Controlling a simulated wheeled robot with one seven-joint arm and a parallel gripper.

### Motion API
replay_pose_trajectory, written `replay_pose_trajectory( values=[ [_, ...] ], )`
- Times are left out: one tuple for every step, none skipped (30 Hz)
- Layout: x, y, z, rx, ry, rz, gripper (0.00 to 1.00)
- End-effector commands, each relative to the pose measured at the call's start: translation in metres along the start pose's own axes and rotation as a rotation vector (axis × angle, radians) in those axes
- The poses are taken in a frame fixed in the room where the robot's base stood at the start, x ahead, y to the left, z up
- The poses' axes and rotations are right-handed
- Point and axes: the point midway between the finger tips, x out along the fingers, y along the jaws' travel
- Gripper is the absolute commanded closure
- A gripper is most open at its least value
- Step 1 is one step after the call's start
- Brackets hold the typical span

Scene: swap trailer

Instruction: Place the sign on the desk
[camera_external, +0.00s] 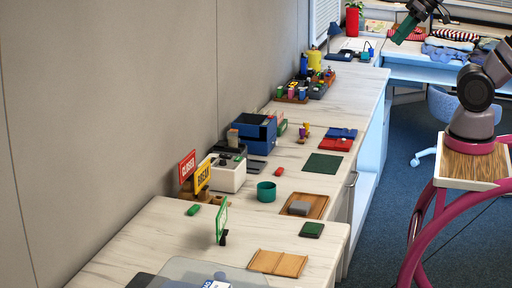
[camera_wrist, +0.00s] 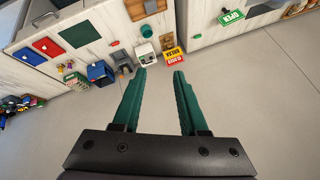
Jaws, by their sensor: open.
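I cannot tell which sign is meant. A light-blue desk (camera_external: 425,73) with a chair is at the far right. My gripper (camera_external: 402,38) is high at the top right, far from the signs. In the wrist view its green fingers (camera_wrist: 160,72) are apart with nothing between them.
A white box (camera_external: 228,177), a blue box (camera_external: 252,133), a teal cup (camera_external: 266,192) and wooden trays crowd the counter. Folded clothes (camera_external: 450,42) lie on the far desk. A blue chair (camera_external: 450,106) stands before it. Open blue floor (camera_external: 390,180) lies right of the counters.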

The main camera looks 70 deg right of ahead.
Motion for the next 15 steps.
replay_pose_trajectory(
  values=[
    [0.0,0.0,0.0,0.0,0.0,0.0,0.57],
    [0.0,0.0,0.0,0.0,0.0,0.0,0.57],
    [0.0,0.0,0.0,0.0,0.0,0.0,0.57],
    [0.0,0.0,0.0,0.0,0.0,-0.001,0.57],
    [0.0,0.0,0.0,0.001,-0.001,-0.001,0.57],
    [0.0,-0.001,-0.001,0.002,-0.002,-0.001,0.57],
    [0.001,-0.002,-0.002,0.004,-0.006,-0.001,0.57],
    [0.002,-0.004,-0.003,0.007,-0.011,-0.003,0.57],
    [0.004,-0.007,-0.006,0.014,-0.024,-0.004,0.57],
    [0.006,-0.011,-0.009,0.021,-0.037,-0.007,0.57],
    [0.009,-0.016,-0.013,0.031,-0.053,-0.009,0.57],
    [0.014,-0.023,-0.018,0.045,-0.079,-0.013,0.57],
    [0.018,-0.03,-0.023,0.058,-0.102,-0.018,0.57],
    [0.024,-0.038,-0.028,0.071,-0.126,-0.022,0.57],
    [0.031,-0.049,-0.035,0.093,-0.161,-0.029,0.57]
  ],
)
